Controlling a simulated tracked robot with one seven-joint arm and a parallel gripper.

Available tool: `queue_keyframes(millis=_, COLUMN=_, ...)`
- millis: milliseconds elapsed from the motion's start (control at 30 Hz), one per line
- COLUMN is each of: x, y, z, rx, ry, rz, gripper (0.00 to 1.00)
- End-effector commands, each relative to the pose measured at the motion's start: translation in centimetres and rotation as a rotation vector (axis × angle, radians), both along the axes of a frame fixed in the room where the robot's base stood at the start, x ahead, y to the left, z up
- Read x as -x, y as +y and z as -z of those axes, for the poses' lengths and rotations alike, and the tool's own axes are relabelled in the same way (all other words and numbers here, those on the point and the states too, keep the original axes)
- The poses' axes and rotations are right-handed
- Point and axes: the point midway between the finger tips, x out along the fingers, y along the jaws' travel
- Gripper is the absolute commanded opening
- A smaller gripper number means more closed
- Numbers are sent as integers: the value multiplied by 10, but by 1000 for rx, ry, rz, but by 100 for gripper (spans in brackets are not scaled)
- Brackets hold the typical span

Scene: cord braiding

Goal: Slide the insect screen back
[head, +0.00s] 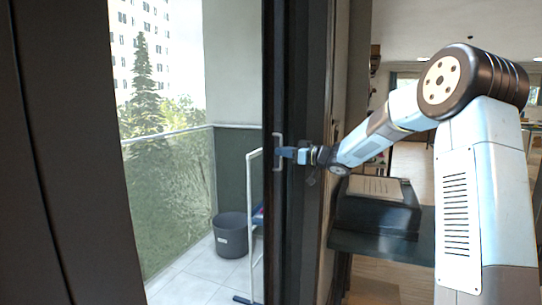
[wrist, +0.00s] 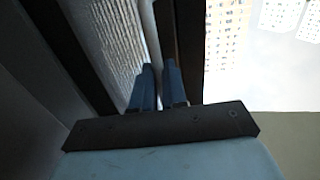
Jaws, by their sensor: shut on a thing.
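The insect screen's dark upright frame (head: 269,70) stands near the middle of the head view, at the right edge of the clear opening. A pale, upright bracket handle (head: 281,138) is on it. My gripper (head: 284,152) reaches in from the right and is shut on this handle. In the wrist view, the two blue fingers of my gripper (wrist: 159,70) lie on either side of the pale handle bar (wrist: 151,35). A ribbed grey surface (wrist: 105,35) shows to the left of the bar; I cannot tell whether it is the mesh.
A wide dark frame (head: 55,150) fills the left side. Through the opening are a balcony with a glass railing (head: 170,190), a dark bin (head: 231,236) and a white rack (head: 252,210). A dark shelf (head: 380,243) with a box-like object (head: 375,212) stands below my arm.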

Motion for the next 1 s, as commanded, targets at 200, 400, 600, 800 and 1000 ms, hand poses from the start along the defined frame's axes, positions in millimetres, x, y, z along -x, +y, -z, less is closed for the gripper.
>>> queue_keyframes(millis=200, x=-4, y=-7, z=0, rx=2, ry=1, rz=10, gripper=0)
queue_keyframes(millis=400, x=-4, y=-6, z=0, rx=2, ry=1, rz=10, gripper=19)
queue_keyframes(millis=600, x=-3, y=-5, z=1, rx=2, ry=1, rz=8, gripper=38)
queue_keyframes(millis=800, x=-3, y=-4, z=1, rx=2, ry=1, rz=7, gripper=38)
queue_keyframes(millis=1000, x=3, y=-13, z=1, rx=3, ry=2, rz=8, gripper=38)
